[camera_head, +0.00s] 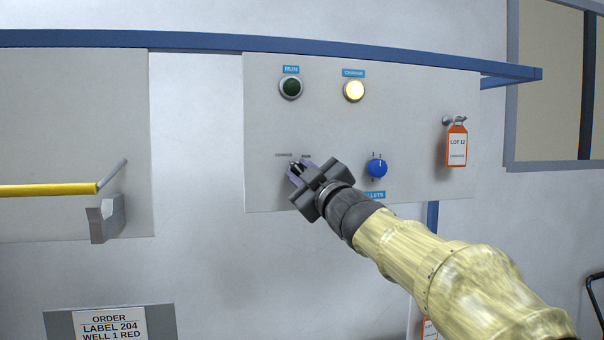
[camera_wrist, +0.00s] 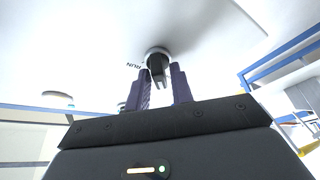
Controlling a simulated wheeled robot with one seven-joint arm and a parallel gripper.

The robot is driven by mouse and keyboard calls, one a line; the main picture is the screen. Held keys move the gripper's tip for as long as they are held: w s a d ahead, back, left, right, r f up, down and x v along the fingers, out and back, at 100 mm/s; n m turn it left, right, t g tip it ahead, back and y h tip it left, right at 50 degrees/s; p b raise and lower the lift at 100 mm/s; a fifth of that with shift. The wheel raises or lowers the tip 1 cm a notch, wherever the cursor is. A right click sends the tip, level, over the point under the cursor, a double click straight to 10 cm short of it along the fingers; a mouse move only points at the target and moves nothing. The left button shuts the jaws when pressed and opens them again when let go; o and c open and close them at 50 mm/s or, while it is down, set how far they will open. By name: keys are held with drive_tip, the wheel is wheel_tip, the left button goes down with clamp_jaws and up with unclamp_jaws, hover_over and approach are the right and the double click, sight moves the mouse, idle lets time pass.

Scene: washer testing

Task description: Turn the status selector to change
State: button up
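The status selector is a dark knob (camera_wrist: 158,56) on a light round base in the wrist view, with a RUN label (camera_wrist: 133,65) beside it. In the head view my gripper (camera_head: 297,170) is in front of it and hides most of it; small CHANGE (camera_head: 283,155) and RUN (camera_head: 306,156) labels show above. In the wrist view the two purple fingers of my gripper (camera_wrist: 158,75) stand apart on either side of the knob's handle, with narrow gaps visible. Which label the handle points to is unclear.
A blue knob (camera_head: 377,168) is right of my gripper. An orange LOT 12 tag (camera_head: 457,144) hangs further right. A yellow bar (camera_head: 48,190) is at left.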

drive_tip(key=shift+o, duration=0.6)
drive_tip(key=b+v, duration=0.5)
drive_tip(key=v, duration=1.2)
drive_tip(key=shift+s, duration=0.2)
drive_tip(key=shift+d+f, duration=0.1)
drive_tip(key=shift+d, duration=0.1)
